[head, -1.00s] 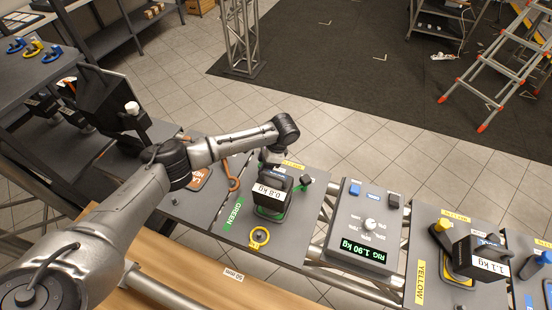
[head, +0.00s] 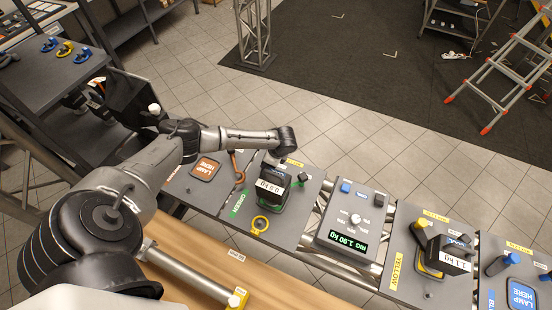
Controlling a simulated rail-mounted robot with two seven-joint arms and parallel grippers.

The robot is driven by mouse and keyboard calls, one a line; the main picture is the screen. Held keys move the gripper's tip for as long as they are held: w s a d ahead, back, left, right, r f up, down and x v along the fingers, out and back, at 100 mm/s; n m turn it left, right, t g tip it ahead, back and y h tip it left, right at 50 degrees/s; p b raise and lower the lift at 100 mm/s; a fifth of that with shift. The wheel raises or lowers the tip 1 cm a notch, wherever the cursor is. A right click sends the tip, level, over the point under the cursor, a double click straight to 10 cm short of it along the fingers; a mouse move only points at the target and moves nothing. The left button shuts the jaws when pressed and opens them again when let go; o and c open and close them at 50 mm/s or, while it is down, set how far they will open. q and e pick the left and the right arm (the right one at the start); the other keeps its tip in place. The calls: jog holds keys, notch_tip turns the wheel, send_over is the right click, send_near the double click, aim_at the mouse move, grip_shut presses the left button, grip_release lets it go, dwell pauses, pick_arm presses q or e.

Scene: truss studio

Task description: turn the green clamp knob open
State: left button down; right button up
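The green-labelled plate (head: 292,222) bears a black lamp block (head: 273,186) marked 0.8 kg. A small dark knob (head: 302,177) stands just right of the block. It looks dark, and how far it is turned is too small to read. My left arm reaches in from the left, and its gripper (head: 273,159) points down at the far top edge of the block, left of the knob. The block and wrist hide the fingertips, so I cannot tell whether they are open or touch anything. My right gripper is out of view.
A scale box (head: 354,220) reading 1.90 kg stands to the right. Beyond it are the yellow plate with a 1.1 kg block (head: 450,255) and the blue plate. An orange lamp pad (head: 205,169) lies left.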

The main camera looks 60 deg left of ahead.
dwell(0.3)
pick_arm(q)
jog(key=c, duration=0.7)
grip_release()
jog(key=shift+o, duration=0.2)
jog(key=v, duration=1.4)
jog(key=shift+s+f, duration=0.1)
